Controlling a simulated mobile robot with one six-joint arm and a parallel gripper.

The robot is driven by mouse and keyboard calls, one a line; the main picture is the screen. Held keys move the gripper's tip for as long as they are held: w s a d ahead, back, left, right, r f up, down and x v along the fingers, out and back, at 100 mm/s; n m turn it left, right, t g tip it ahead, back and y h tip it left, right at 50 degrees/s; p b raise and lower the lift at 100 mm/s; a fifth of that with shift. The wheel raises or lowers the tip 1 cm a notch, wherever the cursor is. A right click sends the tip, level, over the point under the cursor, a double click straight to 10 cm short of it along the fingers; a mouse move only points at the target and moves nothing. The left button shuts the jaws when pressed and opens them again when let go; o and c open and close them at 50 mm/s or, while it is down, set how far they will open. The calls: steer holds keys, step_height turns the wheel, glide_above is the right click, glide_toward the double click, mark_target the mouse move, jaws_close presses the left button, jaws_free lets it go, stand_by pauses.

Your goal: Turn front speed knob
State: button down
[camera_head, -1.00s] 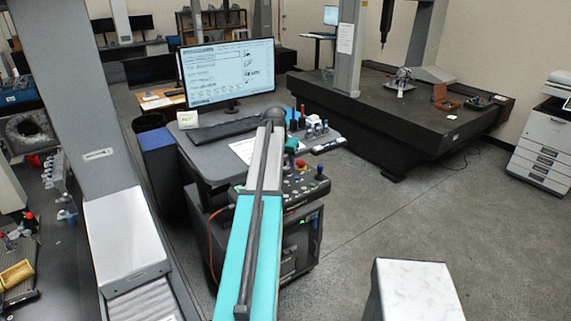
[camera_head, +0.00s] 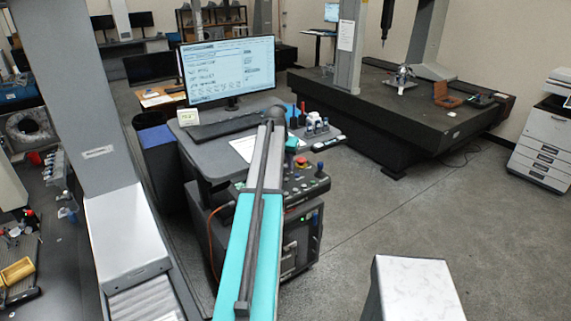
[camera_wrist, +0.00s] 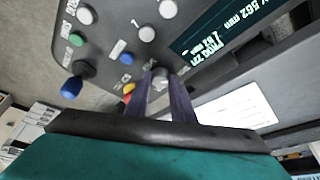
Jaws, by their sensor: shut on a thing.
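The control panel (camera_head: 312,184) of the console stands in the middle of the head view, partly hidden by my arm. In the wrist view the same panel (camera_wrist: 125,40) is seen close up and tilted. A small grey knob (camera_wrist: 160,77) sits between the fingertips of my gripper (camera_wrist: 160,88). The two dark fingers are shut on it, one on each side. The fingers hide part of the knob, and I cannot read its label or tell its turn angle. In the head view my arm hides the fingertips and this knob.
Near the fingers are a blue knob (camera_wrist: 72,86), a green button (camera_wrist: 76,39), white buttons (camera_wrist: 147,33) and a lit display (camera_wrist: 215,35). The monitor (camera_head: 228,72) stands behind. Open floor (camera_head: 370,200) lies right.

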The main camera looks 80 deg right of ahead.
steer(key=shift+w, duration=0.1)
steer(key=shift+w+d+f+m+g+b, duration=0.1)
steer(key=shift+m+g+b, duration=0.15)
steer(key=shift+m+b, duration=0.4)
steer(key=shift+f+m+g+b, duration=0.1)
steer(key=shift+m+g+b, duration=0.15)
steer(key=shift+m+b, duration=0.35)
steer(key=m+g+b, duration=0.1)
steer(key=m+b, duration=0.1)
steer(key=m, duration=0.1)
steer(key=shift+w+d+y, duration=0.1)
steer(key=shift+d+y, duration=0.05)
steer(key=shift+y, duration=0.25)
steer(key=shift+r+m+g+y+b, duration=0.1)
steer(key=shift+m+g+y+b, duration=0.2)
steer(key=shift+m+b, duration=0.6)
steer(key=shift+r+m+g+y+b, duration=0.1)
steer(key=shift+m+y+b, duration=0.35)
steer(key=shift+m, duration=0.7)
steer(key=c, duration=1.5)
jaws_free()
steer(key=shift+c, duration=0.2)
steer(key=shift+w+r, duration=0.1)
